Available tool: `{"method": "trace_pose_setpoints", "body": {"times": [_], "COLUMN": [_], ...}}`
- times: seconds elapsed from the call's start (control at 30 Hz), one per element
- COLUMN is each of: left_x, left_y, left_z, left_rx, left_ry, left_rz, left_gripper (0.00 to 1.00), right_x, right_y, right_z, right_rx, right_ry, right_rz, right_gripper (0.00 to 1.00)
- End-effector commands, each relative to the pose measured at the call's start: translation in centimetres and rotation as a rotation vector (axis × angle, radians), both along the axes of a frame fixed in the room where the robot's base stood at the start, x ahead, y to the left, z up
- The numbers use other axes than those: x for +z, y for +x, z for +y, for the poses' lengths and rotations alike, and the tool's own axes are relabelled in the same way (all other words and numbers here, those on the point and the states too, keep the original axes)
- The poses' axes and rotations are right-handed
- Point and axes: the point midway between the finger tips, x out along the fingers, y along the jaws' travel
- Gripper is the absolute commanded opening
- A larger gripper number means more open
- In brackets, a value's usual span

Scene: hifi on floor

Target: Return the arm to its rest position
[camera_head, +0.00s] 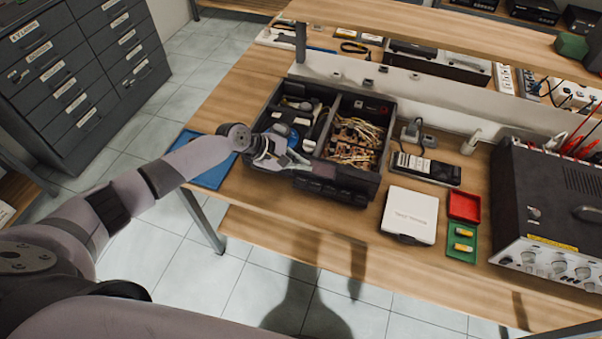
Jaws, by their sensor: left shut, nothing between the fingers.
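My left arm comes in from the left and reaches over the workbench (240,208). My left gripper (303,162) is shut and empty, at the front left part of a black organizer box (376,128). I cannot tell whether the gripper touches the box. The box holds tools in its left part and tangled wires (355,138) in its right part. My right gripper is not in view.
A white case (409,215), a red tray (464,206) and a green tray (456,250) lie right of the box. A bulky instrument (545,200) stands at the right. A blue mat (212,177) lies partly under my arm. Drawer cabinets (75,75) stand at the upper left.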

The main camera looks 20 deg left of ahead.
Motion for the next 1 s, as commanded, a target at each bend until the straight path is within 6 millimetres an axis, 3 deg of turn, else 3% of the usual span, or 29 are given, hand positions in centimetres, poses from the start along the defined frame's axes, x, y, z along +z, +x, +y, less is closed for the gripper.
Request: {"method": "trace_pose_setpoints", "body": {"times": [0.1, 0.7, 0.77, 0.87, 1.0], "left_x": [1.2, 0.7, 0.3, -0.8, -1.4], "left_y": [0.0, -0.6, -1.8, -5.8, -13.5], "left_z": [0.0, -0.7, -1.9, -5.3, -10.0], "left_rx": [0.0, -0.026, -0.082, -0.26, -0.611], "left_ry": [-0.001, 0.007, 0.023, 0.082, 0.236], "left_rz": [0.001, -0.007, -0.022, -0.093, -0.299], "left_gripper": [0.0, 0.0, 0.0, 0.0, 0.0], "right_x": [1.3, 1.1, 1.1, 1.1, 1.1], "right_y": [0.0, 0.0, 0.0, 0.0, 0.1], "right_z": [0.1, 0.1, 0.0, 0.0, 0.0], "right_rx": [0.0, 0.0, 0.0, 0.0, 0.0], "right_ry": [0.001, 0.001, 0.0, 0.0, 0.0], "right_rz": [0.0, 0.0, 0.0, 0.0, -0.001], "right_gripper": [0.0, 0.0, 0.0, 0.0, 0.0]}}
